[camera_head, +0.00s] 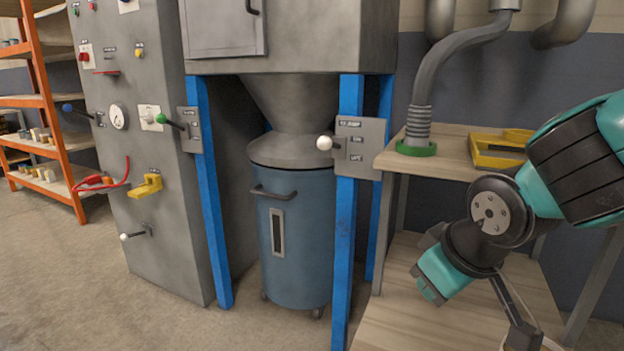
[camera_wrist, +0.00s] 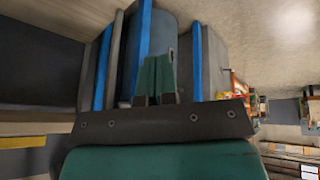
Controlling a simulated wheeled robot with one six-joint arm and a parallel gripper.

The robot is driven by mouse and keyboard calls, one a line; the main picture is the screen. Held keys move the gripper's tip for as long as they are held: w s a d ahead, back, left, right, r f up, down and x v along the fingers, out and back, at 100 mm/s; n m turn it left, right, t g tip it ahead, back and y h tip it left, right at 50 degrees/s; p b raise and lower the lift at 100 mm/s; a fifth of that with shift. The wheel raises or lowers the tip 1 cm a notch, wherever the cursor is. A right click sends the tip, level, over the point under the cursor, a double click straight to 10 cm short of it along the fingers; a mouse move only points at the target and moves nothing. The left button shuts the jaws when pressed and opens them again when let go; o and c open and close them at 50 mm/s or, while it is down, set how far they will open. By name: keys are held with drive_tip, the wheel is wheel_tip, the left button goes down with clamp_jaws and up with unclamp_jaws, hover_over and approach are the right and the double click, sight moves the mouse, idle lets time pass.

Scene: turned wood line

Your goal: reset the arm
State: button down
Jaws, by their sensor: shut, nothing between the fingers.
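My arm (camera_head: 575,165) reaches in from the right in the head view, bent in front of the wooden bench at the right. Its end hangs low over the lower wooden shelf (camera_head: 405,315); which part there is the fingers is hard to tell. In the wrist view my gripper (camera_wrist: 157,62) shows as two teal fingers close together, shut and empty. Beyond them, upside down, are the blue-grey drum and blue posts. The fingers seem apart from everything.
The blue-grey drum (camera_head: 297,240) stands under a grey hopper (camera_head: 292,100) between blue posts (camera_head: 347,230). A lever with a white knob (camera_head: 324,143) sticks out near the bench top (camera_head: 450,150), which bears a yellow tray (camera_head: 497,160) and a hose. Bare floor (camera_head: 130,310) lies at left.

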drive_tip(key=s+a+r+g+y+p, duration=0.1)
drive_tip(key=s+r+g, duration=0.15)
drive_tip(key=s, duration=0.55)
drive_tip(key=s+a+r+g+y, duration=0.1)
drive_tip(key=s+g+y, duration=0.15)
drive_tip(key=s, duration=0.45)
wheel_tip(320, 180, up, 35)
drive_tip(key=p, duration=3.5)
drive_tip(key=shift+n+h, duration=0.3)
drive_tip(key=shift+h, duration=0.05)
drive_tip(key=shift+w+f, duration=0.1)
